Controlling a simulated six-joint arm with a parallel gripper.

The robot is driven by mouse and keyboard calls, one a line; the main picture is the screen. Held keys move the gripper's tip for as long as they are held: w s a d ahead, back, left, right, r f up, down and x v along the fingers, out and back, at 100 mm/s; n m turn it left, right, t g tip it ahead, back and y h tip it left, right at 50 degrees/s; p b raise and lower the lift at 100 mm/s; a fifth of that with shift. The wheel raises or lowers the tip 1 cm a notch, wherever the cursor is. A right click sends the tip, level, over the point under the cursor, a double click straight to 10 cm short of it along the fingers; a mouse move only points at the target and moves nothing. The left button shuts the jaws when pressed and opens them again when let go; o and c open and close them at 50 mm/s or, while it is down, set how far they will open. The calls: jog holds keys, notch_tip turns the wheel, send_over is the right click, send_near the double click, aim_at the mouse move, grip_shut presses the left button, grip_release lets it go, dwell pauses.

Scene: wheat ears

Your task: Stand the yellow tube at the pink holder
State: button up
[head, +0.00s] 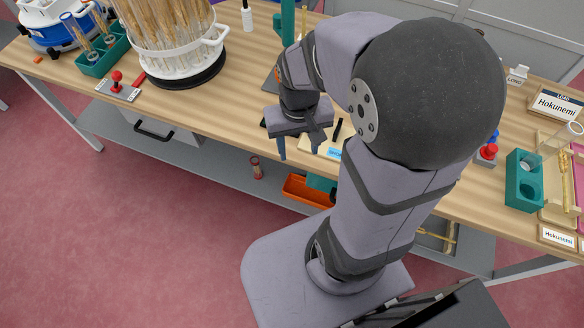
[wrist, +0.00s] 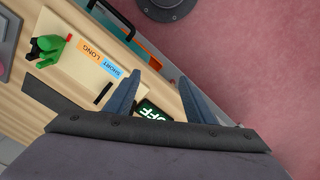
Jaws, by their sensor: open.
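My gripper (head: 298,147) is open and empty over the front edge of the table, left of the middle of the head view. In the wrist view its two fingers (wrist: 160,76) stand apart, with a dark panel (wrist: 150,112) reading OFF behind them. A pink item (head: 579,165) is cut off by the right edge of the head view; I cannot tell if it is the holder. A clear tube (head: 556,140) lies tilted near it, and a yellow ear (head: 565,180) lies below that. I cannot make out a yellow tube. The gripper is far from all of these.
A teal block (head: 524,182) with holes stands at the right, beside a red-knobbed box (head: 487,153). A white basket (head: 180,68) of wheat and a teal rack (head: 102,58) are at the upper left. A LONG/SHORT label (wrist: 100,60) lies on a board. My arm hides the table's middle.

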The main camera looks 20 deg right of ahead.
jog(key=s+a+n, duration=0.1)
jog(key=s, duration=0.1)
jog(key=s+a+f+n, duration=0.1)
jog(key=s+a, duration=0.1)
jog(key=shift+s+a+f, duration=0.15)
jog(key=shift+a+f, duration=0.05)
jog(key=shift+a, duration=0.1)
jog(key=shift+r+p, duration=0.35)
jog(key=shift+p, duration=0.05)
dwell(0.8)
